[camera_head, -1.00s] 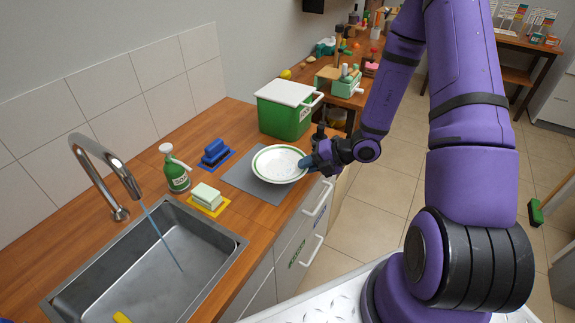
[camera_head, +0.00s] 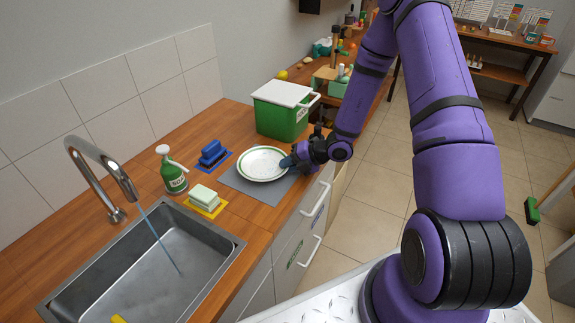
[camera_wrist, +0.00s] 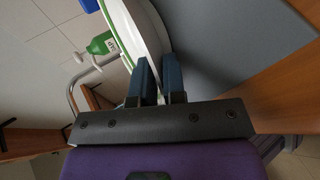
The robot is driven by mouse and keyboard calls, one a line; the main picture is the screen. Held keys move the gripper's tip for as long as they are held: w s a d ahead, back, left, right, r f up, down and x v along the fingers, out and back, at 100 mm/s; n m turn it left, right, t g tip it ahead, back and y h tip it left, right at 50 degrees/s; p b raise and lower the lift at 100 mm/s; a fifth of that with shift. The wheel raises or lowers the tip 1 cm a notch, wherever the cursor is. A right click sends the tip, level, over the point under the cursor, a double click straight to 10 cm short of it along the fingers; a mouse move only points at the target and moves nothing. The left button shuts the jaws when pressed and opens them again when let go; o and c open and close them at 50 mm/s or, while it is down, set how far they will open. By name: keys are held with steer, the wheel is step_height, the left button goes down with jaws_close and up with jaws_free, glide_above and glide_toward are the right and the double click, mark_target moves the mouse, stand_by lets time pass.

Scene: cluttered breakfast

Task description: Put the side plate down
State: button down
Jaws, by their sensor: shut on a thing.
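The side plate (camera_head: 263,163) is white with a green rim band. In the head view it is over the grey mat (camera_head: 236,183) on the wooden counter. My gripper (camera_head: 291,161) is shut on the plate's right edge. In the wrist view the two blue fingertips (camera_wrist: 157,75) pinch the rim of the plate (camera_wrist: 148,30), seen nearly edge-on, with the grey mat (camera_wrist: 220,50) beside it. I cannot tell for sure whether the plate's underside touches the mat.
A green bin with a white lid (camera_head: 283,110) stands just behind the mat. A blue brush (camera_head: 212,153), a sponge on a yellow tray (camera_head: 204,198) and a green spray bottle (camera_head: 173,172) are to the left. The sink (camera_head: 150,260) has running water. The counter's front edge is close to the mat.

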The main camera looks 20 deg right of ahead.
steer(key=shift+f, duration=0.2)
steer(key=c, duration=1.5)
jaws_free()
steer(key=shift+o, duration=0.2)
